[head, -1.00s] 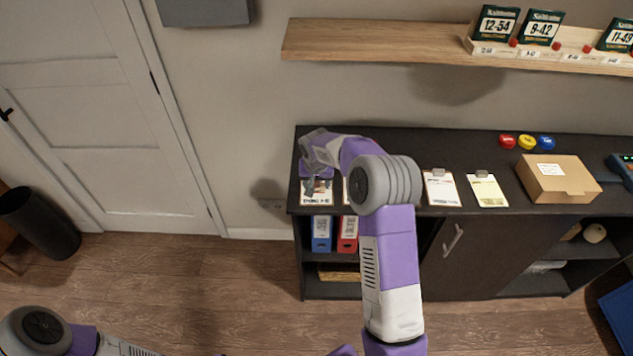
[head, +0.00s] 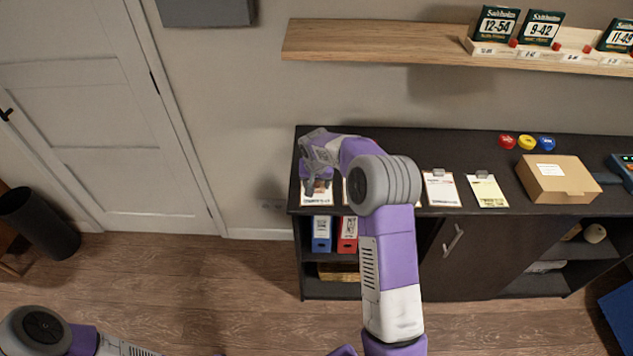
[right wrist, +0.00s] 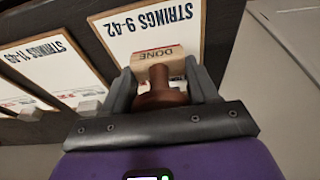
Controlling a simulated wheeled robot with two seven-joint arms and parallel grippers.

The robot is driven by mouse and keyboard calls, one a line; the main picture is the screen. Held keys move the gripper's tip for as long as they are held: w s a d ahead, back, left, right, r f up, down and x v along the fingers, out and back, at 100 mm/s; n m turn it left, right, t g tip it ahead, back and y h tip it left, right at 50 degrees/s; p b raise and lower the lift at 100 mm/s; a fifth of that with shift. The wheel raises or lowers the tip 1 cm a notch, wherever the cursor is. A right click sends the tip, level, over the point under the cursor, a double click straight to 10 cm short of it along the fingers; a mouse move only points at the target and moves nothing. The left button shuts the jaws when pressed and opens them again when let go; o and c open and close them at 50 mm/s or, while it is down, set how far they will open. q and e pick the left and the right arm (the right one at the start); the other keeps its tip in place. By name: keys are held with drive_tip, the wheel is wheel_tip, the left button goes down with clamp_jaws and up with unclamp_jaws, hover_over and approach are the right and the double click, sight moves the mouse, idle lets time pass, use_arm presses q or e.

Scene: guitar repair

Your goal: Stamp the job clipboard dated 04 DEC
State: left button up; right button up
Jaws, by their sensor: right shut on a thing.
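My right gripper (head: 313,184) is over the leftmost clipboard (head: 322,199) on the dark cabinet. In the right wrist view the gripper (right wrist: 163,82) is shut on a stamp (right wrist: 155,58) with a brown handle and a block labelled DONE. The stamp is in front of a clipboard sheet headed STRINGS 9-42 (right wrist: 177,22); whether it touches the sheet cannot be told. A sheet headed STRINGS 11-49 (right wrist: 45,62) lies beside it. Two more clipboards, one white (head: 441,190) and one yellowish (head: 488,192), lie further right. No date is readable. My left gripper is out of view.
Red, yellow and blue round items (head: 526,142) sit at the cabinet's back, above a cardboard box (head: 558,180). A wooden shelf (head: 380,42) with string packs hangs above. Blue (head: 321,234) and red (head: 347,235) binders stand below the cabinet top.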

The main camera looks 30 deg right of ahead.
drive_tip(key=shift+r+p, duration=2.2)
drive_tip(key=shift+r, duration=1.25)
